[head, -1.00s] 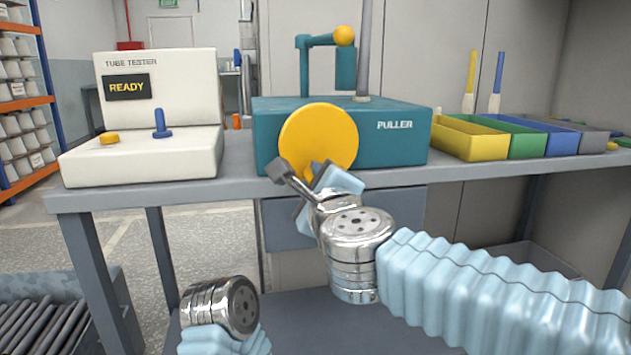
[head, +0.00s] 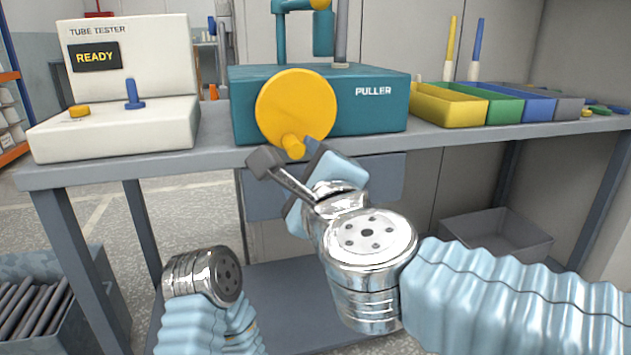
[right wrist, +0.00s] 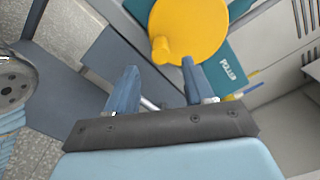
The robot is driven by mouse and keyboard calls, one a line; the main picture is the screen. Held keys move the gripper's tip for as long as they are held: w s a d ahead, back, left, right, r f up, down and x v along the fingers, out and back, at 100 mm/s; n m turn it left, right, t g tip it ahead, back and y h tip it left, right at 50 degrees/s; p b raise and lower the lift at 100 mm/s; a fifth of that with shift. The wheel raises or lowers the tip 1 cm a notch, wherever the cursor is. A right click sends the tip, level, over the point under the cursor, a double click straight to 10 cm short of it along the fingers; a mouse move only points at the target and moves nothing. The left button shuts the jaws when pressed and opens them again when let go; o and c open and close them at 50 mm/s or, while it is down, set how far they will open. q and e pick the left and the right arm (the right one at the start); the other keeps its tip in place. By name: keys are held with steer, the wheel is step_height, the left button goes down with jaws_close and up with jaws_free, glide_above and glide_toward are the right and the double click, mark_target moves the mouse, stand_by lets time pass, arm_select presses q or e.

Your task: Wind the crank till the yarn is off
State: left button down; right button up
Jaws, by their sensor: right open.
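The teal puller (head: 370,97) stands on the bench, with a round yellow crank disc (head: 290,98) on its front. The crank's yellow handle (head: 293,147) sticks out at the bottom of the disc; it also shows in the right wrist view (right wrist: 161,50). My right gripper (head: 289,165) is open and empty, just below and in front of the handle. In the right wrist view its fingers (right wrist: 159,68) stand apart, with the handle just beyond the gap, not gripped. I cannot make out any yarn. Of my left arm only links show; its gripper is out of view.
A white tube tester (head: 120,125) reading READY stands at the left of the bench. Yellow (head: 445,108), green, blue and grey bins stand to the right. A teal arm (head: 280,35) and grey rod (head: 341,35) rise from the puller. Bench front edge (head: 90,178) runs below.

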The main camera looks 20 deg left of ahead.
steer(key=v, duration=0.6)
steer(key=shift+w+f, duration=0.15)
steer(key=w+d+f+n+g+h, duration=0.1)
steer(key=w+d+f+n+h, duration=0.15)
steer(key=w+f, duration=0.65)
steer(key=w+d+f+n+g+h, duration=0.1)
steer(key=w+d+f+n+g, duration=0.3)
steer(key=f, duration=0.9)
steer(key=w+d+f+n+g+h, duration=0.1)
steer(key=d+f, duration=0.2)
steer(key=f, duration=0.7)
steer(key=w+d+f+n+h, duration=0.15)
steer(key=d+f, duration=0.25)
steer(key=f, duration=0.6)
steer(key=s+d+f+n+g, duration=0.35)
steer(key=s+d+f, duration=0.25)
steer(key=s+f, duration=0.5)
steer(key=s+d+f+n+g, duration=0.3)
steer(key=s+d+f+g, duration=0.2)
steer(key=s+f, duration=0.6)
step_height(320, 180, up, 11)
steer(key=w+p, duration=0.1)
steer(key=p, duration=1.3)
